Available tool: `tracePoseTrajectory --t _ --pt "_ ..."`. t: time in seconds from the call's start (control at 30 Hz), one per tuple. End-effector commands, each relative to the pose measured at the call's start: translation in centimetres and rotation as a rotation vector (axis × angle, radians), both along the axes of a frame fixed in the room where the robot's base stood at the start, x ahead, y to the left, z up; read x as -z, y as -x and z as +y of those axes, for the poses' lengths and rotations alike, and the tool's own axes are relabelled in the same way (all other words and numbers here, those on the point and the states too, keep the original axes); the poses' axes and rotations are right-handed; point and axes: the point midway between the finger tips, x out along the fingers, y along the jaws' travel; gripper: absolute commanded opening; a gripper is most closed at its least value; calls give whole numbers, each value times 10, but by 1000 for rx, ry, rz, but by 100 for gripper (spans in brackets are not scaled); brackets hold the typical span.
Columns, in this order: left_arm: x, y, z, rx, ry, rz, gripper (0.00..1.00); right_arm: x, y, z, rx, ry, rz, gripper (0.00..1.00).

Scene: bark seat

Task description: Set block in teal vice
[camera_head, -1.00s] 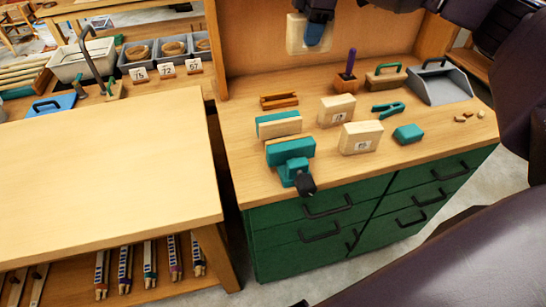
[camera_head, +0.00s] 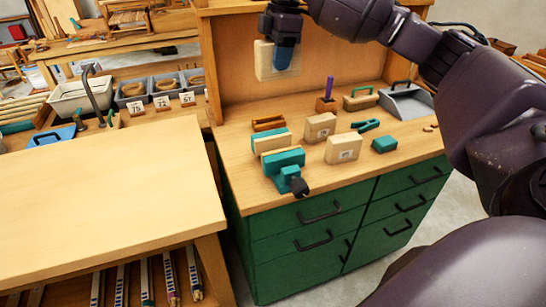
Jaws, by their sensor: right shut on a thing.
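The teal vice (camera_head: 286,160) stands at the front left of the green cabinet's wooden top. It has two teal jaws with a pale wood facing between them and a black handle at the front. My right gripper (camera_head: 283,62) is shut on a pale wooden block (camera_head: 264,62) and holds it high above the bench, in front of the wooden back panel. The gripper hides the block's right part. My left gripper is not in view.
A grey dustpan (camera_head: 407,104) sits at the back right.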

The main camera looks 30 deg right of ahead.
Motion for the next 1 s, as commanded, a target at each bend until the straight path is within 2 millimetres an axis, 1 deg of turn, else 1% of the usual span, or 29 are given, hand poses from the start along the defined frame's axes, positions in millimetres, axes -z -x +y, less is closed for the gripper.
tracePoseTrajectory --t 0.07,0.23,0.5,0.6,0.7,0.77,1.0 --pt "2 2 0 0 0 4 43 11 1 -1 3 0 3 15" --pt "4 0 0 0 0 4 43 46 1 0 3 -1 4 15" --pt "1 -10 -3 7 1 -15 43 105 1 0 2 -1 4 15" --pt "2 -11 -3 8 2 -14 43 126 1 0 3 0 5 15" --pt "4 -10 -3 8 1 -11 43 141 1 0 3 -2 2 15" --pt "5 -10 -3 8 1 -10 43 148 1 0 3 0 1 15" --pt "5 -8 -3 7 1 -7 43 160 1 0 3 -1 0 15"
